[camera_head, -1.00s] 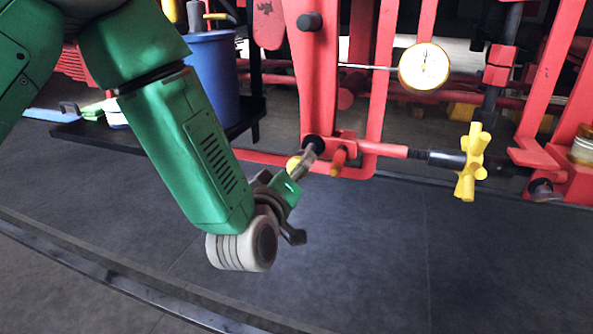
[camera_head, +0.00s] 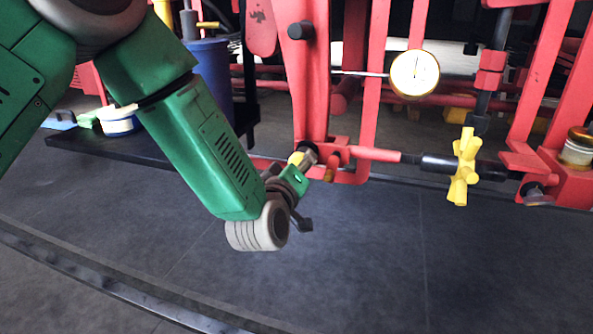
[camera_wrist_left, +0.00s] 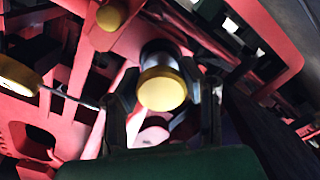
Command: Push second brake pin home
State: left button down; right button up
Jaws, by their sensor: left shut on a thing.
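My left gripper (camera_head: 306,160) is at the foot of the red upright brake hanger (camera_head: 312,90), beside the joint with the red pull rod (camera_head: 375,154). In the left wrist view a pin with a round yellow head (camera_wrist_left: 162,90) sits between the two dark fingers of my left gripper (camera_wrist_left: 165,105), its head facing the camera. The yellow head also shows in the head view (camera_head: 296,158), beside the fingers. The gripper is shut on this pin. How deep the pin sits in the joint is hidden by the fingers. My right gripper is not in view.
A yellow star-shaped handwheel (camera_head: 464,168) is on the rod at right. A blue bin (camera_head: 208,80) and a dark low shelf (camera_head: 150,152) stand behind my left arm. The floor in front is clear.

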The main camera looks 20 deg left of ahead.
pick_arm(q)
jog(key=shift+w+a+r, duration=0.2)
jog(key=shift+w+r, duration=0.05)
jog(key=shift+w, duration=0.15)
jog(key=shift+r, duration=0.1)
jog(key=c, duration=1.1)
grip_release()
jog(key=shift+c, duration=0.2)
jog(key=shift+o, duration=0.8)
jog(key=shift+f, duration=0.2)
